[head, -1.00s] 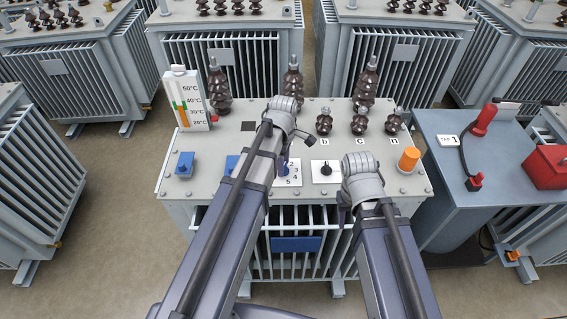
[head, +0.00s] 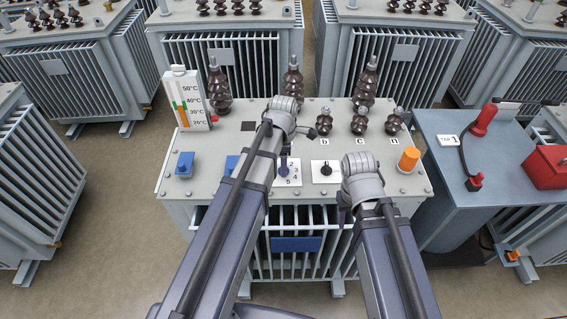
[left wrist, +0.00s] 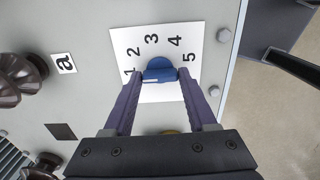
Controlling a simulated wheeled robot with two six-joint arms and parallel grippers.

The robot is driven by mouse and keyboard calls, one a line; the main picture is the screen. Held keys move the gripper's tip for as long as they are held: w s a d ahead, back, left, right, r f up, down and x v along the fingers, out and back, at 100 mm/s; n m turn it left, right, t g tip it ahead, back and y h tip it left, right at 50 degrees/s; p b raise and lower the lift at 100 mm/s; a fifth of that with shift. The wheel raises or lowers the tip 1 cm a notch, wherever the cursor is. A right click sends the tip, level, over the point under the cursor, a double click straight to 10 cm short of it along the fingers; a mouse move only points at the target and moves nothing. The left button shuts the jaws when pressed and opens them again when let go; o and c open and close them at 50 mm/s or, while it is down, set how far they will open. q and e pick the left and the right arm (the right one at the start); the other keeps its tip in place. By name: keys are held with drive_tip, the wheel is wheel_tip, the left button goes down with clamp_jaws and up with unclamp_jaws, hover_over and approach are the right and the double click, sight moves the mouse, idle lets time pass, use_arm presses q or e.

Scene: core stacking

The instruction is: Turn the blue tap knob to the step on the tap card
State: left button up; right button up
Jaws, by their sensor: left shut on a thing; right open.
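The blue tap knob (left wrist: 158,72) sits on a white dial plate (left wrist: 200,45) numbered 1 to 5, seen in the left wrist view. A small white mark shows on the knob's lower left side, towards the 1; its exact step is hard to tell. My left gripper (left wrist: 160,76) is shut on the knob, one finger on each side. In the head view my left gripper (head: 284,167) hides much of the knob. The tap card (head: 449,140) lies on the blue-grey cabinet at right and reads TAP 1. My right gripper (head: 343,212) is open and empty at the transformer's front edge.
A black knob (head: 326,169) on a white plate stands between my grippers. An orange cap (head: 409,159), a blue block (head: 185,164), a temperature gauge (head: 187,100) and tall brown insulators (head: 218,85) stand on the transformer top. A red box (head: 546,167) is far right.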

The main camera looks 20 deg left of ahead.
use_arm(q)
drive_tip(key=o, duration=1.4)
drive_tip(key=shift+c, duration=0.2)
drive_tip(key=shift+r, duration=0.1)
wheel_tip(320, 180, up, 8)
drive_tip(key=p, duration=0.8)
drive_tip(key=shift+f, duration=0.2)
